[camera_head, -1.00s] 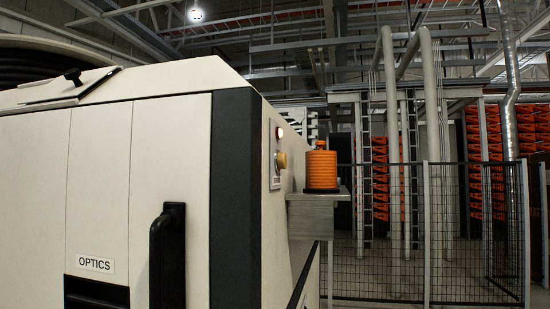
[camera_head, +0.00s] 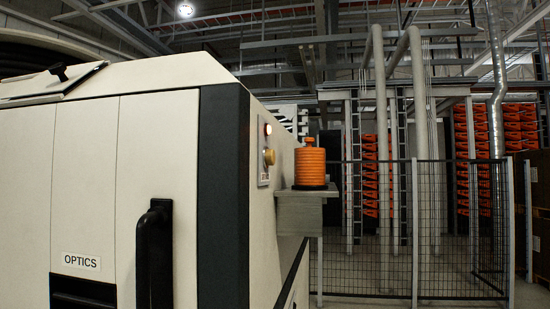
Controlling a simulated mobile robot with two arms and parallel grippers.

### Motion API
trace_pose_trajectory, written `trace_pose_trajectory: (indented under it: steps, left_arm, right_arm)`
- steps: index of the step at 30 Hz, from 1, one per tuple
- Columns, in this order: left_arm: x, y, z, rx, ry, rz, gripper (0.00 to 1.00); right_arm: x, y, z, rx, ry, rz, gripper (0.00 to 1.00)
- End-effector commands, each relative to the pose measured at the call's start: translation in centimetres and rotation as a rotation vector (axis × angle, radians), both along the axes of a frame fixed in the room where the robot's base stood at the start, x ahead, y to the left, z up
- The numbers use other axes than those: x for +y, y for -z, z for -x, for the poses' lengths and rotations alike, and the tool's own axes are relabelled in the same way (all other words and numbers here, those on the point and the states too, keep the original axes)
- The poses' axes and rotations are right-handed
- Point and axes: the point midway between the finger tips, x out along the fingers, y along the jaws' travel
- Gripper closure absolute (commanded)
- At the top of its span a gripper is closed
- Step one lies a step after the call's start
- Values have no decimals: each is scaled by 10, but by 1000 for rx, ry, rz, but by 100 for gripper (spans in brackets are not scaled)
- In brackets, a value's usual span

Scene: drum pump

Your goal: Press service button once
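A small panel (camera_head: 263,170) sits on the side face of the large cream machine (camera_head: 155,150), just around its dark corner strip. The panel carries a round yellowish button (camera_head: 269,157) and, above it, a small lit lamp (camera_head: 267,129). A label under the button is too small to read, so I cannot tell if it names the service button. The panel is seen at a steep angle. Neither of my grippers shows in the head view.
An orange ribbed canister (camera_head: 310,168) stands on a grey shelf (camera_head: 300,197) right beside the panel. A black door handle (camera_head: 155,255) juts from the machine's front. A black mesh fence (camera_head: 450,230) stands behind, at right.

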Motion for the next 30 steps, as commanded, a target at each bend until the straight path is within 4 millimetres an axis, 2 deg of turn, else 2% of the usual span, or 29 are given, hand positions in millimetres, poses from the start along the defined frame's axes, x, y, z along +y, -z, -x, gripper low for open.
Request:
trace_pose_trajectory:
  steps: [1,3,30]
  left_arm:
    - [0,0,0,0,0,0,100]
    - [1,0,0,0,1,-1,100]
    - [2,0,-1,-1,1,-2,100]
  right_arm:
    - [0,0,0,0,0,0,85]
    - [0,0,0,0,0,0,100]
    - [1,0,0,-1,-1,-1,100]
